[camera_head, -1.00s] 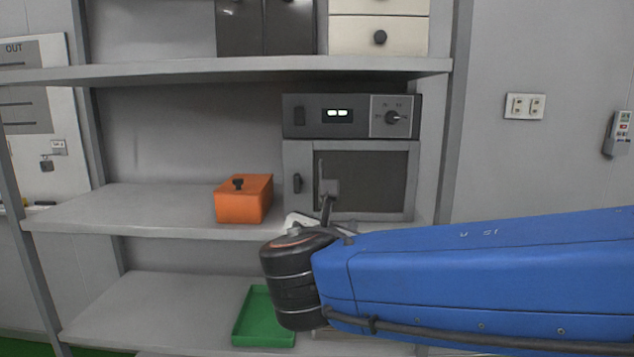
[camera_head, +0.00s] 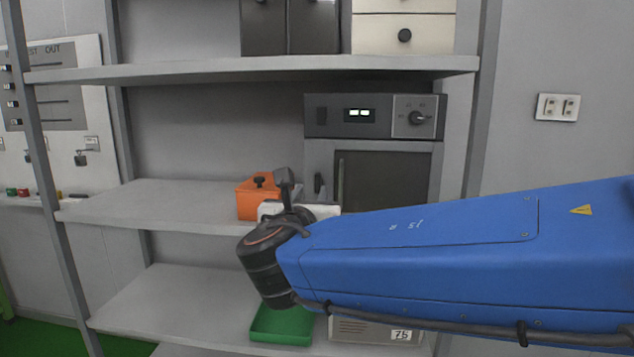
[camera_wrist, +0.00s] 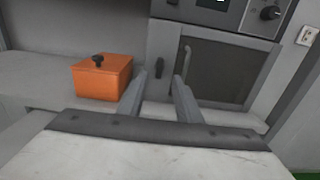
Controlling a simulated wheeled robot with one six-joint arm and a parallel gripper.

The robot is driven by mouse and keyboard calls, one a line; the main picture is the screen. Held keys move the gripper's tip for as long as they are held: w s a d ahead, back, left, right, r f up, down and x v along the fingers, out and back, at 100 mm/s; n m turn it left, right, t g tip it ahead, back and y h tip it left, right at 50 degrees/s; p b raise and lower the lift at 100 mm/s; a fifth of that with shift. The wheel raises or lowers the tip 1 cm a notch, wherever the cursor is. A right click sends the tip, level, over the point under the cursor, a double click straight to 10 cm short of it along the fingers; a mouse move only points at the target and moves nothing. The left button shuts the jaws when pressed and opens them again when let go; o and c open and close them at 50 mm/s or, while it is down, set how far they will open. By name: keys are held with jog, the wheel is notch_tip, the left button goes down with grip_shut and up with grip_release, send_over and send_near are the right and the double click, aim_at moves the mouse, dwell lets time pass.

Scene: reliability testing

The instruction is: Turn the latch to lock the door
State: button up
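The grey oven-like unit has a door with a dark window (camera_head: 383,180) that looks closed; it also shows in the wrist view (camera_wrist: 215,68). A small dark latch (camera_head: 318,183) sits upright on the frame left of the door. In the wrist view the latch (camera_wrist: 164,82) shows just beyond my fingers. My gripper (camera_wrist: 168,70) has its two fingers apart with nothing between them. In the head view my gripper (camera_head: 284,178) is left of the latch, partly in front of the orange box, and apart from the latch.
An orange lidded box (camera_head: 247,204) stands on the same shelf (camera_head: 150,199), left of the unit. A control panel with a display (camera_head: 360,115) and knob is above the door. A green tray (camera_head: 282,325) lies on the shelf below.

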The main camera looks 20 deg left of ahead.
aim_at(317, 180)
jog(key=x, duration=1)
jog(key=shift+w+d, duration=0.1)
grip_shut()
